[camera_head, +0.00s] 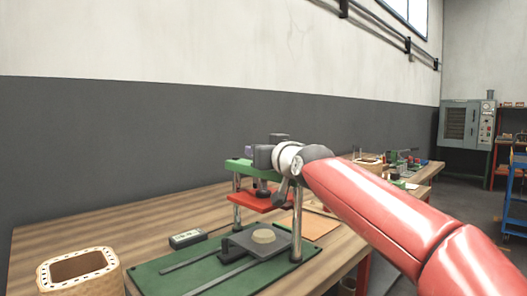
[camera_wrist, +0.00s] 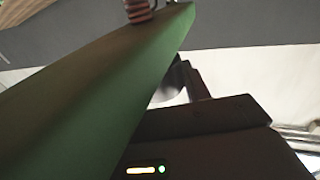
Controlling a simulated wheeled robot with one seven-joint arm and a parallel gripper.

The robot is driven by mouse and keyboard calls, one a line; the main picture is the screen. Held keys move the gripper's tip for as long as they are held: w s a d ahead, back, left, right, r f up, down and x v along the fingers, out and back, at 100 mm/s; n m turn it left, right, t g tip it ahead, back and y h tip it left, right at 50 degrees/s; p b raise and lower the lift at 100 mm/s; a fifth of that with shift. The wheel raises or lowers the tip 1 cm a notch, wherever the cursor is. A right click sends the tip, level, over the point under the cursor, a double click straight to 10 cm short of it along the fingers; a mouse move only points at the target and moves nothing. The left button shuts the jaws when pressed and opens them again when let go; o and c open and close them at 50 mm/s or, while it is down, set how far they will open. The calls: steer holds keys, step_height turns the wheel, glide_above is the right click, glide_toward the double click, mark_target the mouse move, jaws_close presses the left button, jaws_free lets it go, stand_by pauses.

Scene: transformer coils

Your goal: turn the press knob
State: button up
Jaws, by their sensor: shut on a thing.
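The press stands on the bench, with a green top beam (camera_head: 238,166), a red plate (camera_head: 258,203) hanging below it, chrome columns and a green base (camera_head: 160,272). My gripper (camera_head: 263,157) is at the top beam, reached from the right by my red arm, and is shut on the press knob. The knob itself is hidden or too small to make out among the dark gripper parts. In the wrist view the green beam (camera_wrist: 90,95) fills the left side, and my dark gripper (camera_wrist: 185,82) lies against its far edge.
A round pale disc (camera_head: 264,236) sits on the dark plate under the press. The bench (camera_head: 60,232) behind is mostly clear up to the wall.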

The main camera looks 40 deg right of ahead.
steer(key=shift+f, duration=0.1)
steer(key=o, duration=1)
steer(key=shift+s, duration=0.1)
steer(key=shift+b+v, duration=0.95)
steer(key=shift+v, duration=2.9)
